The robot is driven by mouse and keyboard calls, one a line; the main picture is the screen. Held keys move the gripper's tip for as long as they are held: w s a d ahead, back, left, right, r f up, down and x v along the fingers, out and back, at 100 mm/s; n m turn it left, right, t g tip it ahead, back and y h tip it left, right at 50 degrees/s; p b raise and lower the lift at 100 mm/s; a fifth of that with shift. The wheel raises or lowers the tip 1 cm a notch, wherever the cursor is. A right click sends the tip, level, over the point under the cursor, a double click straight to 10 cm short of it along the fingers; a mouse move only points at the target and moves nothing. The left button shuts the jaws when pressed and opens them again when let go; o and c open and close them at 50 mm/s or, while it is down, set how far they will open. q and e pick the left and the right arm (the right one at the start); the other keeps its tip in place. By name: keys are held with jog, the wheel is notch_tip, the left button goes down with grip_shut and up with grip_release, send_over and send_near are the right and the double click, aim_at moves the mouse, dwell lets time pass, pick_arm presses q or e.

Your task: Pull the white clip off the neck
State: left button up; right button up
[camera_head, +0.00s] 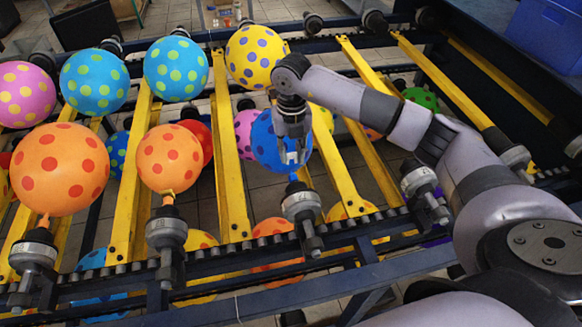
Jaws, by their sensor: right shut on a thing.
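My right gripper (292,150) points down in front of a blue balloon with darker spots (265,150). It is shut on the small white clip (291,157), which shows as a pale bit between the fingertips. The balloon's neck is mostly hidden by the gripper. A small blue piece of neck (293,177) shows just below the fingertips, above a dark nozzle holder (301,204). Whether the clip still touches the neck cannot be told. My left gripper is not in view.
Orange balloons with red dots (60,168) (168,158) stand on holders to the left. Yellow, blue and pink balloons line the back rail. Yellow bars (232,170) span the dark rack. A blue bin (548,35) is at the upper right.

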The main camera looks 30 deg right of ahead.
aim_at(292, 154)
jog(key=shift+r+p, duration=1.15)
jog(key=shift+r, duration=1)
jog(key=shift+f, duration=0.1)
